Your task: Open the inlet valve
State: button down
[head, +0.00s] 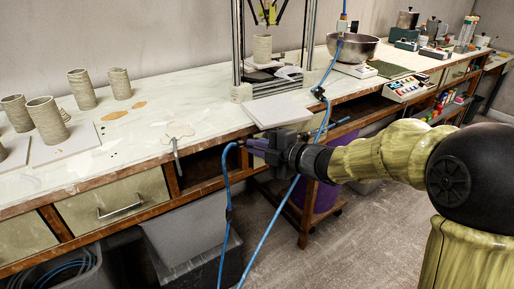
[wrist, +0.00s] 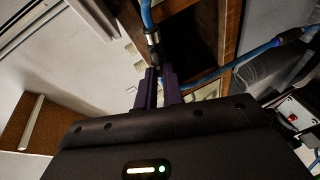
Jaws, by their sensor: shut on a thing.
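My gripper (head: 251,143) reaches left from the arm, just in front of the bench's front edge. In the wrist view its two dark purple fingers (wrist: 160,84) are close together, shut on a small black valve part (wrist: 154,60). This part joins a metal fitting (wrist: 152,39) on a blue hose (wrist: 147,14). In the head view that blue hose (head: 227,180) bends down from the fingertips. The fingers hide much of the valve, so I cannot tell its handle position. Another black fitting (head: 319,92) sits on a blue hose above the bench, right of the gripper.
The bench (head: 130,150) carries several textured clay cups (head: 83,90), pale boards and a metal bowl (head: 353,48). A pale slab (head: 277,112) lies near the bench edge above the gripper. A second blue hose (head: 270,222) hangs beside the gripper.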

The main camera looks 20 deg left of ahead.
jog(key=shift+f, duration=0.1)
jog(key=c, duration=1.5)
grip_release()
jog(key=shift+c, duration=0.2)
jog(key=p+v, duration=0.3)
jog(key=v, duration=1.4)
jog(key=shift+s+d+p, duration=0.2)
jog(key=shift+p, duration=0.1)
jog(key=shift+w, duration=0.1)
